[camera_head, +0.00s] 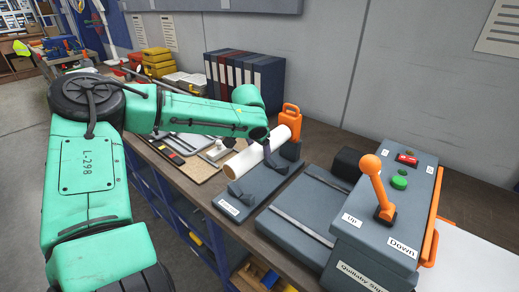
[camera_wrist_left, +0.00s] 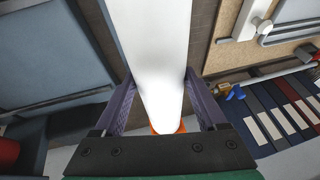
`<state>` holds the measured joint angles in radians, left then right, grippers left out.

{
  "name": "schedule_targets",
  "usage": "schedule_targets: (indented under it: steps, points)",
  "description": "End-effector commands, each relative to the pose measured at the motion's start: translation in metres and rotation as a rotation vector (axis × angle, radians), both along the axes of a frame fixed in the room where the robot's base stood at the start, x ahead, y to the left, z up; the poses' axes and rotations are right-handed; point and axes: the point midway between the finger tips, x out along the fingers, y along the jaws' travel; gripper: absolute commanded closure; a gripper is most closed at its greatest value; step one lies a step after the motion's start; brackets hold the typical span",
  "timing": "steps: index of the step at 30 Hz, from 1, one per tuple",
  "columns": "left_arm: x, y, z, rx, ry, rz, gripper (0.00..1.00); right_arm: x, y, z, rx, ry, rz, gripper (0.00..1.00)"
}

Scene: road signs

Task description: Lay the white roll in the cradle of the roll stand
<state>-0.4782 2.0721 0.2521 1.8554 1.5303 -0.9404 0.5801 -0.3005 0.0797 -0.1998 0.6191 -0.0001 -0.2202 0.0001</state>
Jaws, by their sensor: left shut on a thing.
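The white roll (camera_head: 250,156) is a long plain cylinder in the head view. My left gripper (camera_head: 270,150) is shut on it, nearer its far end. In the left wrist view the roll (camera_wrist_left: 152,45) runs between the two dark fingers of my left gripper (camera_wrist_left: 158,95). The roll stand (camera_head: 252,192) is a dark grey base on the bench, with a raised support at its near end and another at its far end. The roll appears above the stand, lengthwise along it, and looks apart from the near support. Contact at the far support is hidden. My right gripper is out of view.
An orange-handled object (camera_head: 290,118) stands just behind the roll's far end. Right of the stand are a flat grey plate (camera_head: 305,215) and a control box (camera_head: 385,235) with an orange lever (camera_head: 375,185). A tan board (camera_head: 200,165) with tools lies left; binders (camera_head: 245,75) stand behind.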

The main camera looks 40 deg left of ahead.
Motion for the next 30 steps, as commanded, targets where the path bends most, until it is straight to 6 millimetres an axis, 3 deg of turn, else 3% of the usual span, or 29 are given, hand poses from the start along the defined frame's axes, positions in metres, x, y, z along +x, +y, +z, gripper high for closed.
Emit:
schedule_targets:
  steps: [13, 20, 29, 30]
  points:
    - [-0.001, 0.0, -0.067, 0.001, 0.003, 0.001, 1.0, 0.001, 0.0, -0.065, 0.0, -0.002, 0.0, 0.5]
    - [-0.001, 0.0, -0.088, 0.0, 0.004, 0.002, 1.0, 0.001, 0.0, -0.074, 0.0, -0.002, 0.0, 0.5]
    - [-0.001, 0.0, -0.088, 0.0, 0.004, 0.002, 1.0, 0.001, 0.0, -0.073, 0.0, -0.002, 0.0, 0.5]
    - [-0.001, 0.0, -0.088, 0.0, 0.004, 0.002, 0.11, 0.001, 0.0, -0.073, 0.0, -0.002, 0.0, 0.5]
